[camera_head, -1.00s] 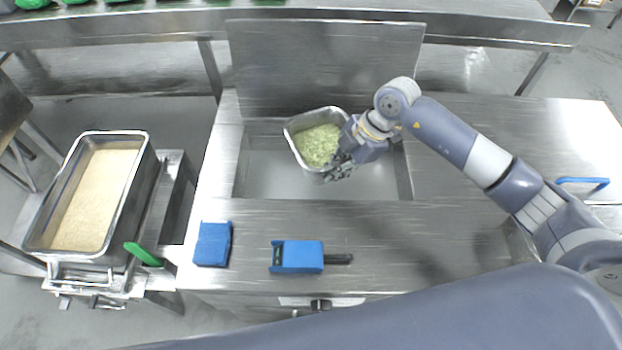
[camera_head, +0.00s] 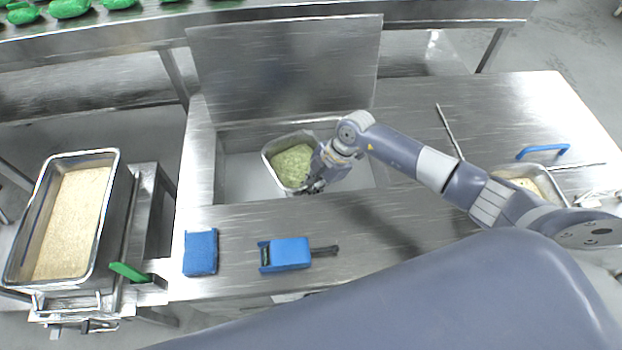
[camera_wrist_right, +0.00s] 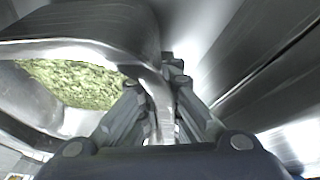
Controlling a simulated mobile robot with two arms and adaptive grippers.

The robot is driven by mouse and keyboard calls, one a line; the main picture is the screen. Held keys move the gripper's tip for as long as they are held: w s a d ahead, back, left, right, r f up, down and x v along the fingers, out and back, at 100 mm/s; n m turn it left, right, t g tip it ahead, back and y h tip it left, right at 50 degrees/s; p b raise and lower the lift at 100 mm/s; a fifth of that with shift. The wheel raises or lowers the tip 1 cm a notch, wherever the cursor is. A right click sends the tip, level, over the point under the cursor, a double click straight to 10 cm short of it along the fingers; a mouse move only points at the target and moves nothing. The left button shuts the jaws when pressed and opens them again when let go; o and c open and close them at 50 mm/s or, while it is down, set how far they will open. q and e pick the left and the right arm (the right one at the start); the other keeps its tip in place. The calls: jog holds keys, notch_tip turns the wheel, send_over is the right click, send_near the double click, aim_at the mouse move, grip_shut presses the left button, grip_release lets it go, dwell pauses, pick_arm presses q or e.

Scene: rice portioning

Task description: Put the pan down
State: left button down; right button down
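A small metal pan (camera_head: 270,146) holding chopped green food (camera_head: 293,166) is in or just above the rectangular well (camera_head: 236,168) in the steel counter; I cannot tell whether it touches the well floor. My right gripper (camera_head: 314,187) is at the pan's right front side. In the right wrist view the fingers (camera_wrist_right: 165,105) are closed on the pan's rim (camera_wrist_right: 95,44), with the green food (camera_wrist_right: 75,84) inside to the left. My left gripper does not show in either view.
The well's lid (camera_head: 285,65) stands open behind it. A blue sponge (camera_head: 200,253) and a blue handheld device (camera_head: 290,253) lie on the counter's front. A large rice tray (camera_head: 110,180) stands at left. Another pan (camera_head: 545,178) sits at right, partly behind my arm.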

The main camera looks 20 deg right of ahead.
jog(key=shift+w+a+f, duration=0.1)
dwell(0.3)
jog(key=c, duration=1.8)
grip_release()
jog(key=shift+f, duration=0.1)
jog(key=shift+r, duration=0.2)
jog(key=b+v, duration=0.2)
jog(key=v, duration=0.9)
jog(key=shift+b, duration=0.3)
jog(key=shift+s+d+r, duration=0.2)
jog(key=shift+d+r, duration=0.05)
jog(key=shift+r, duration=0.2)
